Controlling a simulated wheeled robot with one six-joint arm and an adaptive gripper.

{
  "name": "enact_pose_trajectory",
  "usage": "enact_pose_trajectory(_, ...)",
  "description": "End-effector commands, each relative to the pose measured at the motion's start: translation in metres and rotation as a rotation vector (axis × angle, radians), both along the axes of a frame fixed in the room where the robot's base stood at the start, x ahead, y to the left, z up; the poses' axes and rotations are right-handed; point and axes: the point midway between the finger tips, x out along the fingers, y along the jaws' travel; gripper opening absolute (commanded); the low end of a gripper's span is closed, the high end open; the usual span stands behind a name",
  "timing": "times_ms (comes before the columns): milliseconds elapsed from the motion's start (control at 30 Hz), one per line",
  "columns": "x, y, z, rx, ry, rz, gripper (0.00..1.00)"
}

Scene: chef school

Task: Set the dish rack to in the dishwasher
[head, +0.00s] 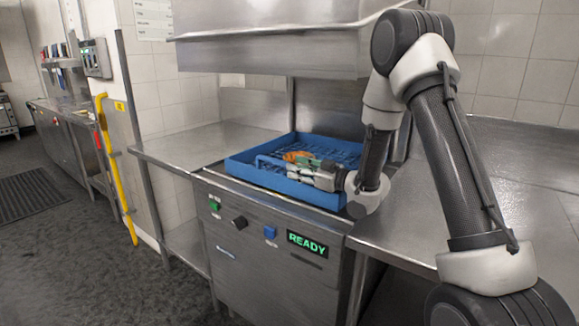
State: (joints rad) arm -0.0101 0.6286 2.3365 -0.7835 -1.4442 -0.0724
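A blue dish rack (238,171) sits on the steel bed of the dishwasher (270,265), under its raised steel hood (270,45). The rack is open-topped with a gridded floor. My gripper (288,165) reaches in from the right, low over the rack, with its fingers pointing left. Small orange and green patches show at the fingers; I cannot tell what they are. Whether the fingers are apart, or shut on part of the rack, is too small to see. My arm hides the rack's right end.
A steel counter (185,148) adjoins the dishwasher on the left, and another (520,180) lies on the right. The front panel has buttons and a green READY display (307,244). A yellow pole (117,175) stands by the left wall.

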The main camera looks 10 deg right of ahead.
Motion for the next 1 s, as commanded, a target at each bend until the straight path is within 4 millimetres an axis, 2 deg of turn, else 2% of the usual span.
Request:
enact_pose_trajectory(367,-0.003,-0.003,0.0,0.0,0.001,0.0,0.37)
enact_pose_trajectory(1000,-0.036,-0.037,-0.001,-0.001,0.003,-0.002,0.37)
